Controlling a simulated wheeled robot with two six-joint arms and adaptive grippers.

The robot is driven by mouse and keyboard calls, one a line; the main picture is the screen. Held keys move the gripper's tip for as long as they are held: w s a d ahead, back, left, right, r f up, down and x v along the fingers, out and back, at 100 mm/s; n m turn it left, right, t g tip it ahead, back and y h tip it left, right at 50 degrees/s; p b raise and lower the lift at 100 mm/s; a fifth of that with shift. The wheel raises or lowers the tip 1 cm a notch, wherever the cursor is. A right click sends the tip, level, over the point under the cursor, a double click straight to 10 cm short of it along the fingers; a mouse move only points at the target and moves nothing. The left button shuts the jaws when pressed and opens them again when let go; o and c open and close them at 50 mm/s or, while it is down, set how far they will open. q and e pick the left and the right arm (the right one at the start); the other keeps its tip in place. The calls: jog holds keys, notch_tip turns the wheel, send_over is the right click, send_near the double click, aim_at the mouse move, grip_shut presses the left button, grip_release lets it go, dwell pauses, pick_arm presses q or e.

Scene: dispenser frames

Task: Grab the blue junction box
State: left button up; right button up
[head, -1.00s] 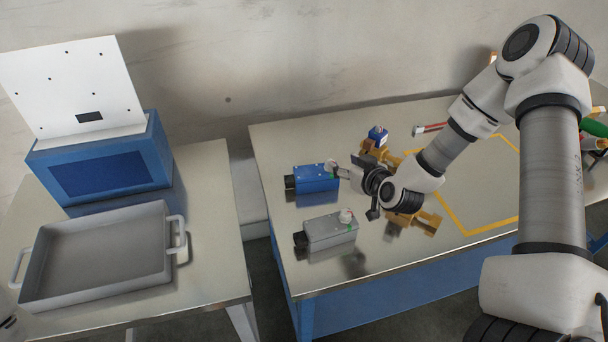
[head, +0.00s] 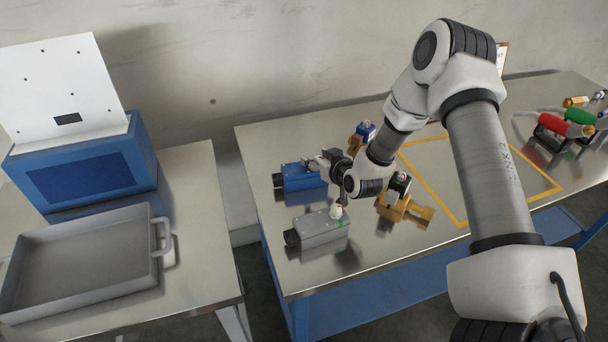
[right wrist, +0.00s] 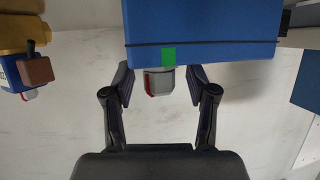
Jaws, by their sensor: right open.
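The blue junction box (head: 298,182) lies on the metal table near its left edge. In the right wrist view the box (right wrist: 200,28) fills the top, with a green patch on its near edge and a grey connector with a red strip (right wrist: 153,82) sticking out. My right gripper (head: 322,165) is at the right end of the box in the head view, partly covering it. In the right wrist view the right gripper (right wrist: 161,76) is open, its fingers on either side of the connector. It holds nothing. My left gripper is out of view.
A similar grey box (head: 316,231) lies just in front. A brass valve (head: 408,210) and a blue-topped brass part (head: 364,134) are close to my right arm. A grey tray (head: 80,267) stands on the left table. Red (head: 558,124) and green (head: 580,116) cylinders lie far right.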

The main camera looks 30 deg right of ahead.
jog(key=shift+r, duration=0.1)
grip_shut()
